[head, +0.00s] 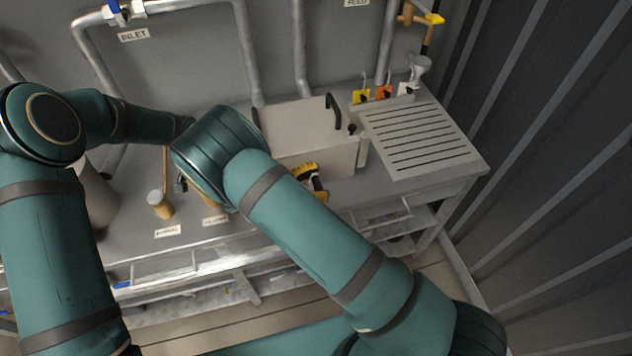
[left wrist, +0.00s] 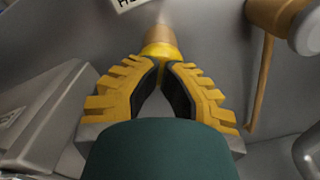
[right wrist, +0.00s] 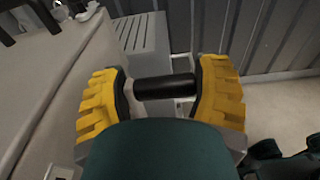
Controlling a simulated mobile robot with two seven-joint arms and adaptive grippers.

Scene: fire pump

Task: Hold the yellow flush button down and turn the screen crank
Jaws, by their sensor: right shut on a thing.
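The yellow flush button (left wrist: 162,48) is on a tan stem just beyond my left fingertips in the left wrist view. My left gripper (left wrist: 164,66) has its fingertips together against or very near the button; I cannot tell how far down it is pressed. In the head view my right arm mostly hides this spot. The screen crank's black handle (right wrist: 165,87) lies between the yellow fingers of my right gripper (right wrist: 162,88), which is shut on it. The right gripper also shows in the head view (head: 314,183), in front of the beige box (head: 285,120).
A tan-headed post (head: 160,203) stands left of the flush label (head: 215,220). A slatted drainboard (head: 420,135) is right of the box, with yellow and orange tags behind it. Pipes (head: 247,50) run up the back wall. Free floor lies in front of the bench.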

